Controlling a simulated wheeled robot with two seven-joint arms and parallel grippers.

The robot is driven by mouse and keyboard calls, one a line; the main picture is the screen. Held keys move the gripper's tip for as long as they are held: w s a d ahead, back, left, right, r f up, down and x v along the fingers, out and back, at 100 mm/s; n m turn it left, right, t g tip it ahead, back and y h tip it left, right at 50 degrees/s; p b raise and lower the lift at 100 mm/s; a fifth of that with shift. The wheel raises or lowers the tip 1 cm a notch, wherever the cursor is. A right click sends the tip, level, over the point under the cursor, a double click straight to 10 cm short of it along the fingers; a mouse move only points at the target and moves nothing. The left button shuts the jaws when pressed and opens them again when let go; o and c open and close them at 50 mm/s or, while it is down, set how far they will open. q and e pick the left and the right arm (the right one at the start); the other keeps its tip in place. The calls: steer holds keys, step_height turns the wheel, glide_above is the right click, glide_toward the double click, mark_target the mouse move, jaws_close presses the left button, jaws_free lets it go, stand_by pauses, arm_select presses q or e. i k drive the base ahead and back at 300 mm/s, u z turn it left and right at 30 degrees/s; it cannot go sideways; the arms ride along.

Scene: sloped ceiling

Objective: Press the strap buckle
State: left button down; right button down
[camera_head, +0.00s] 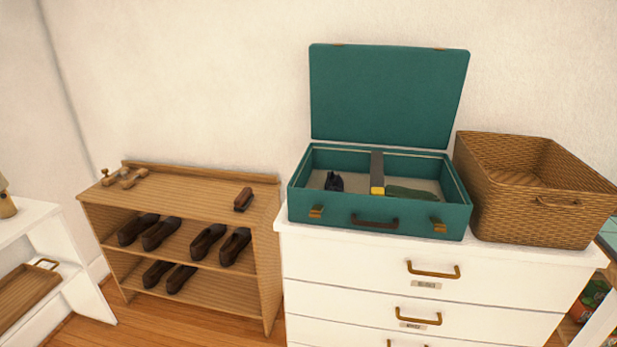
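An open green suitcase (380,221) stands on top of a white chest of drawers, its lid (387,95) raised against the wall. A dark grey strap (377,165) runs from back to front across the inside. A yellow strap buckle (377,190) is at the strap's front end. A black item (334,182) lies left of the strap and a dark green folded item (410,193) lies right of it. Two brass latches and a dark handle (375,221) are on the suitcase's front. Neither of my grippers is in view.
A wicker basket (540,215) stands close to the suitcase's right on the white chest of drawers (330,267). A wooden shoe rack (200,188) with several dark shoes and a brush (243,199) stands to the left. A white shelf (30,222) with a wooden tray (27,292) is at far left.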

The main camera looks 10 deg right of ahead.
mark_target(376, 191)
steer(key=u, duration=0.35)
steer(key=i, duration=0.7)
steer(key=z, duration=0.7)
steer(key=i, duration=0.5)
steer(key=z, duration=0.5)
